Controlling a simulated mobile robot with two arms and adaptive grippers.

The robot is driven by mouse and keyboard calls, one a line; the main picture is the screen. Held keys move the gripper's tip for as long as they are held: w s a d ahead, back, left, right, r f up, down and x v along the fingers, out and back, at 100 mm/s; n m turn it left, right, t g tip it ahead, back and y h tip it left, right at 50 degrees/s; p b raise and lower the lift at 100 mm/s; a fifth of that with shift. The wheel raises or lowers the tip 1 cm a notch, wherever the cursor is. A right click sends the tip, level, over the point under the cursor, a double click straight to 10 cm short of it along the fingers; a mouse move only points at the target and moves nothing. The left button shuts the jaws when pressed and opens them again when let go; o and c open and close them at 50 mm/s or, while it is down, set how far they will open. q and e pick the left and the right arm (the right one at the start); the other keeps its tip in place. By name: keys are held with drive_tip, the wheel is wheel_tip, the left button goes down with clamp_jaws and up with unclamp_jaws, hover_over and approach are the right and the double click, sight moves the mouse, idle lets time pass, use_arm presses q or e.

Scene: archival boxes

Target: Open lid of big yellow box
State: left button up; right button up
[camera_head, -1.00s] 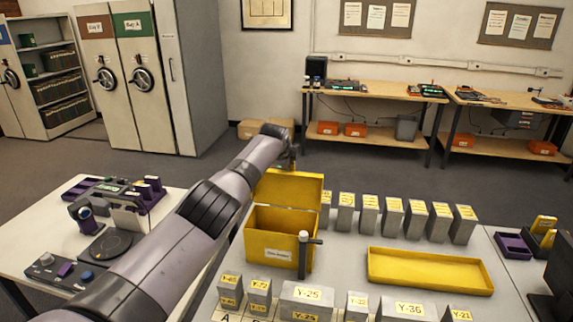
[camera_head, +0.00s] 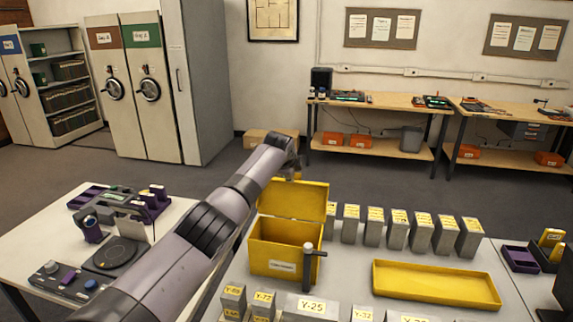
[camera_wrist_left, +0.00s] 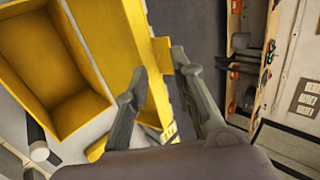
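The big yellow box (camera_head: 285,262) stands on the table in the head view, its hollow inside showing. Its lid (camera_head: 293,198) is raised and stands up along the far side. My left arm reaches past the box's left side, and my left gripper (camera_head: 292,165) is at the lid's top edge, partly hidden behind my arm. In the left wrist view, the two fingers of the left gripper (camera_wrist_left: 160,65) are spread apart beside the lid (camera_wrist_left: 110,55), with a small yellow tab of it between the fingertips. The empty box (camera_wrist_left: 45,65) lies to the left. My right gripper is not in view.
A dark handle-like post (camera_head: 308,268) stands at the box's front right. A shallow yellow tray (camera_head: 437,283) lies to the right. Several grey labelled boxes (camera_head: 397,230) stand behind the tray, with more in front. A side table (camera_head: 50,235) with devices is at left.

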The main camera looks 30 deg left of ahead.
use_arm(q)
drive_tip(key=v, duration=1)
drive_tip(key=shift+s+r, duration=0.25)
drive_tip(key=shift+s, duration=0.05)
